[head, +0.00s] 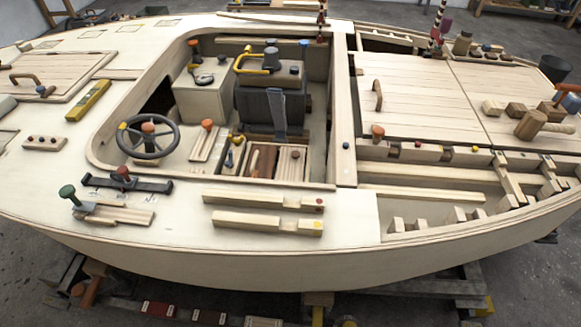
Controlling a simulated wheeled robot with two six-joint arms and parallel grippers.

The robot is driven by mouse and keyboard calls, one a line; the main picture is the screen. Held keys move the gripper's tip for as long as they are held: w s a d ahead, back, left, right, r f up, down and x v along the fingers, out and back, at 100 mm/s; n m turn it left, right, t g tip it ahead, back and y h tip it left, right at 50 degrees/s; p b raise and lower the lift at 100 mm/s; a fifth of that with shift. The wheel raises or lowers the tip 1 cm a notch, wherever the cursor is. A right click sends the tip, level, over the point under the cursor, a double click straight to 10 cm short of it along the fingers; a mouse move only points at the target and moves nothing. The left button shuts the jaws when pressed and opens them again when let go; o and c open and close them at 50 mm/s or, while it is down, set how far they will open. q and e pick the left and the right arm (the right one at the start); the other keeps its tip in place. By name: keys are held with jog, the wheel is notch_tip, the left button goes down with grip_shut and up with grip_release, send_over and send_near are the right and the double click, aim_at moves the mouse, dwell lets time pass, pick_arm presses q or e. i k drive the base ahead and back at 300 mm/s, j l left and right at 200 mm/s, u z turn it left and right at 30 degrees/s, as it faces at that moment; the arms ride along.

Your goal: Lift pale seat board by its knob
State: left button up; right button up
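Several pale wooden pieces bear knobs, and I cannot tell for sure which is the seat board. In the cockpit, a pale slatted board (203,148) lies right of the steering wheel, with an orange knob (207,125) standing at its far end. Farther back, a pale box (203,98) has an orange-topped knob (193,47) at its far edge. On the right, another orange knob (377,131) stands by the near edge of the slatted hatch. Neither of my grippers shows in the head view, and nothing is seen gripping any knob.
The steering wheel (148,138) stands left in the cockpit. A dark seat-like block (258,98) with a yellow handle (240,62) stands at the centre back. Two pale bars (262,222) lie on the near deck. The hatch (420,90) has clear surface; blocks and a mallet (535,124) crowd its right.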

aim_at(292, 162)
jog(key=k+j+u, duration=0.15)
jog(key=j, duration=0.55)
jog(key=j+u, duration=0.15)
jog(key=j, duration=0.55)
jog(key=k, duration=0.05)
